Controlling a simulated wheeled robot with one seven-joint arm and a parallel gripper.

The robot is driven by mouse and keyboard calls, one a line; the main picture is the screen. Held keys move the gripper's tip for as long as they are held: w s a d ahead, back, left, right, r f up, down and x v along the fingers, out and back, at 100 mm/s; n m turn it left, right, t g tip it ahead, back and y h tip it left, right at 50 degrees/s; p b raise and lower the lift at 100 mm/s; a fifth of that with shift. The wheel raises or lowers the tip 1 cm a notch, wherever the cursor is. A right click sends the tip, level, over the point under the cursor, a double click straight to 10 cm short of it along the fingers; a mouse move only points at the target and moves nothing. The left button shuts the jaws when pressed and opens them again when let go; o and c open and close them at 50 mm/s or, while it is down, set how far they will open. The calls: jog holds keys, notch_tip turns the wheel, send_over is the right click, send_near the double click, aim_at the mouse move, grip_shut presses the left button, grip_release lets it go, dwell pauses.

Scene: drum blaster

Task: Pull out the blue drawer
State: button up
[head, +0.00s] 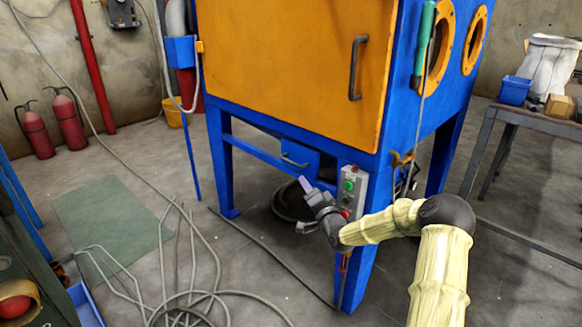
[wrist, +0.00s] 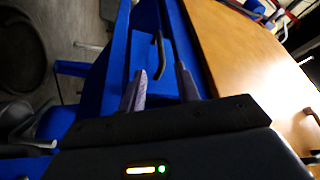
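The blue drawer (head: 302,153) sits under the orange-doored blue cabinet (head: 290,70) in the head view and looks shut. Its thin grey handle (head: 293,162) is on the front face. My gripper (head: 305,184) is just below and right of the handle in that picture. In the wrist view my gripper (wrist: 161,82) is open, with its two pale fingers apart and nothing between them. A grey handle (wrist: 159,52) shows just past the fingertips, in line with the gap, against the blue drawer front (wrist: 144,45). I see no contact; the exact distance is unclear.
A control box (head: 350,190) with green and red buttons is on the cabinet's front leg, close to my gripper. A larger handle (head: 356,68) is on the orange door. Loose hoses (head: 190,300) lie on the floor at the front left. A side table (head: 535,120) stands at right.

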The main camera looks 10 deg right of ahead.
aim_at(291, 163)
jog(key=b+x, duration=0.4)
jog(key=x, duration=0.8)
jog(key=shift+w, duration=0.15)
grip_shut()
